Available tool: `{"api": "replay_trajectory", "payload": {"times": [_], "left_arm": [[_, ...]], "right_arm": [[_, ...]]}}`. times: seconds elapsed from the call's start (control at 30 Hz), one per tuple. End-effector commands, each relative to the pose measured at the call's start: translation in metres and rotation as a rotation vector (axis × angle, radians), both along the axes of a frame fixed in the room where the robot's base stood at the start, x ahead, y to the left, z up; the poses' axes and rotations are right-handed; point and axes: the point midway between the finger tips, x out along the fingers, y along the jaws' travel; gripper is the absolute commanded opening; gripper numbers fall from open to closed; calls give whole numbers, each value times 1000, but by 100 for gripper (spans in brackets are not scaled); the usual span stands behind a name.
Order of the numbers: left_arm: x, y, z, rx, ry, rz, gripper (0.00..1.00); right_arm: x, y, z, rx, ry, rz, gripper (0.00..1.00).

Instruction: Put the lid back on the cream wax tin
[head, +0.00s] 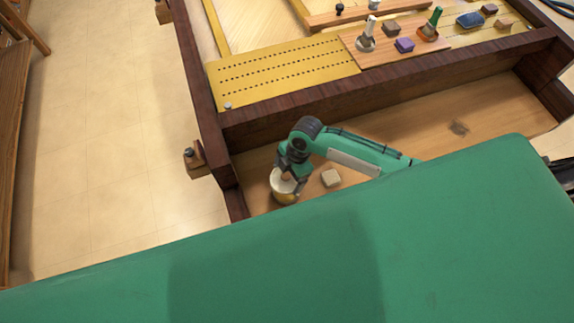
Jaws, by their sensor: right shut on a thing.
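The cream wax tin (285,198) stands on the wooden ledge near its left end. It looks round, with a pale upper part and a yellowish lower side. My right gripper (288,178) points down over it and is shut on what looks like the small brown knob of the pale lid (277,184). The lid is at the top of the tin. I cannot tell whether it is fully seated or slightly raised, as the fingers hide part of it. My left gripper is out of view.
A dark rail (380,93) runs behind the ledge. Beyond the rail, a wooden board (375,62) carries tools and small blocks. The middle of the ledge is clear.

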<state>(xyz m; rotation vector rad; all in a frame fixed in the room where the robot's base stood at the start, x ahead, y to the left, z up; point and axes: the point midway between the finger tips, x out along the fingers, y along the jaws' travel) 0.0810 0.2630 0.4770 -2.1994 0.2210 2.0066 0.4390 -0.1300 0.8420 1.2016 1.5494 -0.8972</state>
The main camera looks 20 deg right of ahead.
Motion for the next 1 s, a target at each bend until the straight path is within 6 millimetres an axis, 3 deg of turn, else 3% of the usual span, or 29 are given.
{"api": "replay_trajectory", "payload": {"times": [0.37,0.83,1.0], "left_arm": [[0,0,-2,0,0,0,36],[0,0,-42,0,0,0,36],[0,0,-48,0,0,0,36]], "right_arm": [[-1,-2,-18,-12,-6,113,64],[-1,-2,-60,-12,-5,110,64],[-1,-2,-71,-12,-6,110,64]]}}
